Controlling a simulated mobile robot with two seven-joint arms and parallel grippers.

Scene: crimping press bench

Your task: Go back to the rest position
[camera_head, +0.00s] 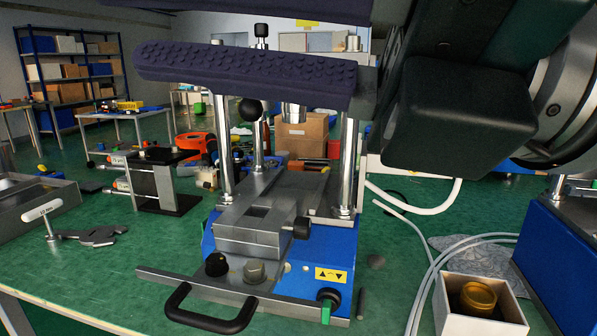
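My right gripper (128,32) is close to the camera across the top of the view, its arm coming in from the right. Its two dark, long fingers point left; the lower one has a textured pad. There is a clear gap between them with nothing held, so it is open. Behind and below it stands the crimping press, with a blue base (334,243), steel columns (348,170) and a steel block (248,228). The fingers hide the upper part of the press. I cannot tell how far they are from it. My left gripper is not in view.
A white box (442,313) with an amber round part (478,297) stands at front right, by pale hoses (432,272). A black handle (212,318) juts from the press front. Green bench between is mostly clear.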

